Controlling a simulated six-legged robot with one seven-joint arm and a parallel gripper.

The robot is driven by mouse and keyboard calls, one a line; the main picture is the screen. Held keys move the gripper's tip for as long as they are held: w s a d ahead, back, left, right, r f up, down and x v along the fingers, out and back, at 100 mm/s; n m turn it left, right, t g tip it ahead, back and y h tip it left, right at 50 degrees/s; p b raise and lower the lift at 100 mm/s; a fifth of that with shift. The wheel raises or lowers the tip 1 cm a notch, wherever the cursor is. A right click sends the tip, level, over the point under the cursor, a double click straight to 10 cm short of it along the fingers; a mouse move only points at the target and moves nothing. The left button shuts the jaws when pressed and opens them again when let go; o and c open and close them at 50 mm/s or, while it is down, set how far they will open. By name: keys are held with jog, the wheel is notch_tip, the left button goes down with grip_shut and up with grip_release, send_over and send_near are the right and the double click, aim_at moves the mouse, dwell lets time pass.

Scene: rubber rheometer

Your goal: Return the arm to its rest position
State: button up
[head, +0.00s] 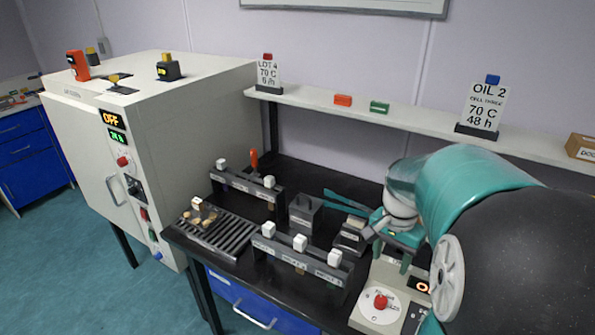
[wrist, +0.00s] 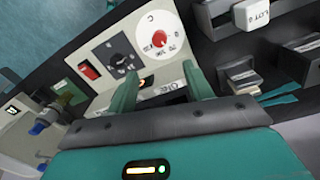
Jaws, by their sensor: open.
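My arm reaches in from the right of the head view, its teal and white links bent over the black bench (head: 335,165). My gripper (head: 388,250) hangs above the back of a pale device (head: 365,318) with a red knob, close to a small dark block (head: 350,237). In the wrist view my gripper (wrist: 161,88) shows two green fingers spread apart. The lower part of the gripper is partly hidden by my own links in the head view.
A large white oven (head: 190,130) reading OFF stands at the left. A shelf (head: 420,118) with signs runs along the wall behind.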

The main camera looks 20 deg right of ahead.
jog(key=s+a+r+n+t, duration=0.1)
jog(key=a+r+n+t, duration=0.1)
jog(key=a, duration=0.5)
jog(key=s+a+r+n+t, duration=0.2)
jog(key=a+r+n, duration=0.2)
jog(key=a+n, duration=0.2)
jog(key=s+a+r+n+t, duration=0.2)
jog(key=a+n, duration=0.3)
jog(key=a, duration=0.4)
jog(key=shift+s+a+r, duration=0.25)
jog(key=shift+a+r, duration=0.1)
jog(key=shift+r, duration=0.25)
